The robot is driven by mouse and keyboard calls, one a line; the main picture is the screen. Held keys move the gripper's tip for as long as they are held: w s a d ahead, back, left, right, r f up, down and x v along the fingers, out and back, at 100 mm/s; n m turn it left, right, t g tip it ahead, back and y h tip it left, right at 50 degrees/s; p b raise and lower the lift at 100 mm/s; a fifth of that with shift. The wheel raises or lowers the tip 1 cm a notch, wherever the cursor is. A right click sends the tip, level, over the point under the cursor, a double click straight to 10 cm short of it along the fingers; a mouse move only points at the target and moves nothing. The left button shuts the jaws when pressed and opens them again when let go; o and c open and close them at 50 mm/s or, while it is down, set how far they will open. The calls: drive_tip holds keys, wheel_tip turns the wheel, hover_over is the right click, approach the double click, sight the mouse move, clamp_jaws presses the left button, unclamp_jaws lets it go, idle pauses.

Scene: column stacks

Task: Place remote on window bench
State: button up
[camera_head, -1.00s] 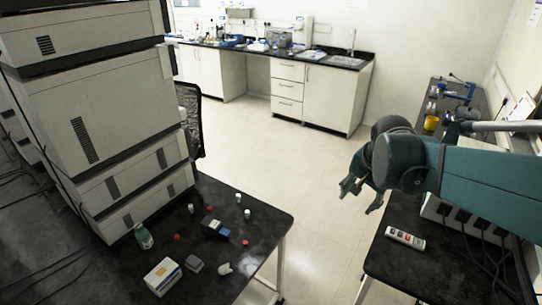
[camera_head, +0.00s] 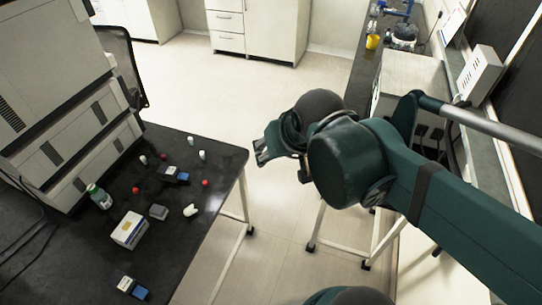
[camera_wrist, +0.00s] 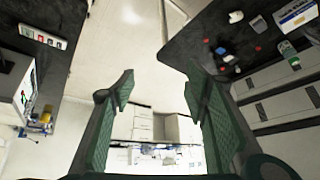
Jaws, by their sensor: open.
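My gripper (camera_head: 262,152) is open and empty above the floor gap between the black table (camera_head: 215,152) and the bench along the right wall (camera_head: 361,75). Its two green fingers stand apart in the wrist view (camera_wrist: 160,88). A white strip with red and grey squares (camera_wrist: 43,37) lies on a black top at the upper left of the wrist view; I cannot tell whether it is the remote. My arm covers that spot in the head view. No other clear remote shows. A dark item with a blue end (camera_head: 177,173) lies on the black table.
The black table holds a white box (camera_head: 129,230), a grey block (camera_head: 158,212), a green bottle (camera_head: 99,196), small red and white caps, and a blue-and-white item (camera_head: 133,288). Tall instrument stacks (camera_head: 75,110) block its left. Open floor (camera_head: 250,85) lies behind.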

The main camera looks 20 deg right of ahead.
drive_tip(key=shift+s+a+f+n+t, duration=0.15)
drive_tip(key=shift+s+a+n+t, duration=0.15)
drive_tip(key=shift+s+a+n, duration=0.55)
